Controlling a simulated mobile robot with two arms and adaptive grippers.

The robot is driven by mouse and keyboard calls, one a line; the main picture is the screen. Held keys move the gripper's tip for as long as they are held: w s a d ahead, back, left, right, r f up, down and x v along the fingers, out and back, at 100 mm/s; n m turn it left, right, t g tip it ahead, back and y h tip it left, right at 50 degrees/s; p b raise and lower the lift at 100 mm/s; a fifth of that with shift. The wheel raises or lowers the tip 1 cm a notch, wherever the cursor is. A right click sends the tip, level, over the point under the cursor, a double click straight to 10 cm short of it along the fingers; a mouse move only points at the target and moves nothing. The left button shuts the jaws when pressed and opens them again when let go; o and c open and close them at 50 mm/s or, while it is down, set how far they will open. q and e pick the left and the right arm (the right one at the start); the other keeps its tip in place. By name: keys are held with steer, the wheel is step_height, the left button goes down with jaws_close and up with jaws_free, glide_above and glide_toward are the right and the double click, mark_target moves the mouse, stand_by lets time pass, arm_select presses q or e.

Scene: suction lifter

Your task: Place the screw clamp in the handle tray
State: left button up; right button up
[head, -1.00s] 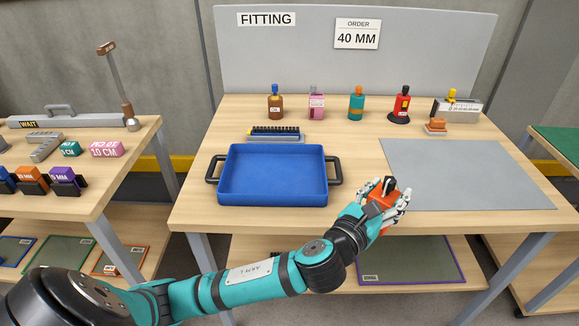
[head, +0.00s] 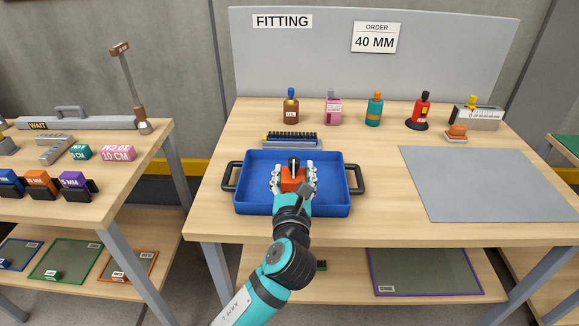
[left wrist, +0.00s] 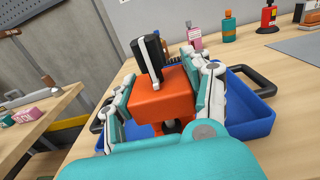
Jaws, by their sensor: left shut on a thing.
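The screw clamp (head: 291,179) has an orange body and a black handle on top. My left gripper (head: 294,180) is shut on it, with fingers on both sides of the orange body. The clamp also shows large in the left wrist view (left wrist: 163,97) between the fingers (left wrist: 165,85). The blue handle tray (head: 335,200) has a black handle at each end and stands on the middle table. In the head view the clamp is over the middle of the tray. I cannot tell whether it touches the tray floor. My right gripper is not in view.
A brush-like strip (head: 292,139) lies just behind the tray. Several bottles (head: 374,108) stand along the back. A grey mat (head: 470,185) lies to the right and is clear. The left table (head: 110,190) holds coloured blocks.

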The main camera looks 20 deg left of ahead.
arm_select(q)
steer(key=shift+w+a+f+b, duration=0.2)
steer(key=shift+w+a+f, duration=0.4)
steer(key=shift+w, duration=0.75)
steer(key=shift+w+a+f+b, duration=0.15)
steer(key=shift+w+a+f, duration=0.15)
steer(key=shift+w+f, duration=0.85)
steer(key=shift+w+a+f+b, duration=0.2)
steer(key=shift+w+a+f, duration=0.25)
steer(key=shift+w, duration=1.15)
steer(key=o, duration=1.2)
steer(key=shift+f, duration=0.15)
steer(key=shift+o, duration=0.2)
steer(key=shift+r, duration=0.25)
steer(key=v, duration=1.2)
steer(key=shift+s, duration=0.1)
